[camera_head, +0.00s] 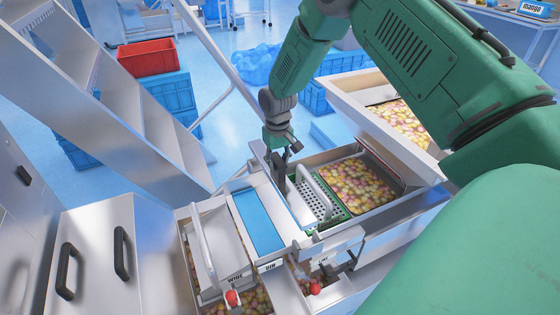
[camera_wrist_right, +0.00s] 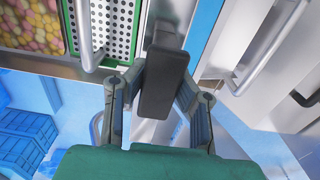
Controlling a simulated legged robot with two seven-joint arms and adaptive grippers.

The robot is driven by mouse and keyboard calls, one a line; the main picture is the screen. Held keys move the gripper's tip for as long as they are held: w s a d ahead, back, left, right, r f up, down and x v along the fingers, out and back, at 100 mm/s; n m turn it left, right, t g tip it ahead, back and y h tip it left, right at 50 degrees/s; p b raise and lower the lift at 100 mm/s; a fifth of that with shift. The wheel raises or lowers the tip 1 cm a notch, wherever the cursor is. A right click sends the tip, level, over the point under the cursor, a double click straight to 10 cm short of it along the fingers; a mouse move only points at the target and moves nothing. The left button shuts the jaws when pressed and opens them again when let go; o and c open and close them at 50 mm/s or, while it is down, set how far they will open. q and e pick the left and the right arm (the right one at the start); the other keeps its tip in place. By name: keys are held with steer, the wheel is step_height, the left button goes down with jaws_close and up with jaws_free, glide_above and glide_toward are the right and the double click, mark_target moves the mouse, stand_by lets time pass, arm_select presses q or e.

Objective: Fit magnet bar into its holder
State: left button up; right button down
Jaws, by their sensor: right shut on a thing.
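My right gripper (camera_head: 282,152) points down over the steel machine, left of the perforated plate. It is shut on a dark bar (camera_head: 280,174), taken to be the magnet bar. In the right wrist view the gripper (camera_wrist_right: 158,95) has its fingers on both sides of the dark bar (camera_wrist_right: 164,78). The bar's far end is over a metal surface beside the green-framed perforated plate (camera_wrist_right: 113,25). Whether the bar touches that surface cannot be told. I cannot make out the holder for certain. My left gripper is not in view.
The perforated plate (camera_head: 316,203) has a pale bar handle (camera_head: 315,186). Right of it is a bin of colourful snacks (camera_head: 357,186). A blue panel (camera_head: 258,221) and red knobs (camera_head: 233,298) lie nearer. Steel stairs (camera_head: 150,130) stand left; blue crates (camera_head: 172,92) are behind.

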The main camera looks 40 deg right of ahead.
mark_target(279, 176)
steer(key=shift+a, duration=0.1)
steer(key=shift+f+b, duration=0.25)
steer(key=shift+b, duration=0.05)
steer(key=shift+s+f, duration=0.1)
steer(key=shift+f, duration=0.25)
steer(key=f, duration=0.1)
steer(key=d+f+b, duration=0.1)
steer(key=shift+d+f+b, duration=0.25)
steer(key=shift+f+b, duration=0.1)
steer(key=shift+f, duration=0.4)
steer(key=shift+a+f+b, duration=0.25)
steer(key=shift+f+b, duration=0.15)
steer(key=shift+b, duration=0.1)
steer(key=shift+a, duration=0.4)
steer(key=shift+d, duration=0.1)
steer(key=shift+d+f, duration=0.1)
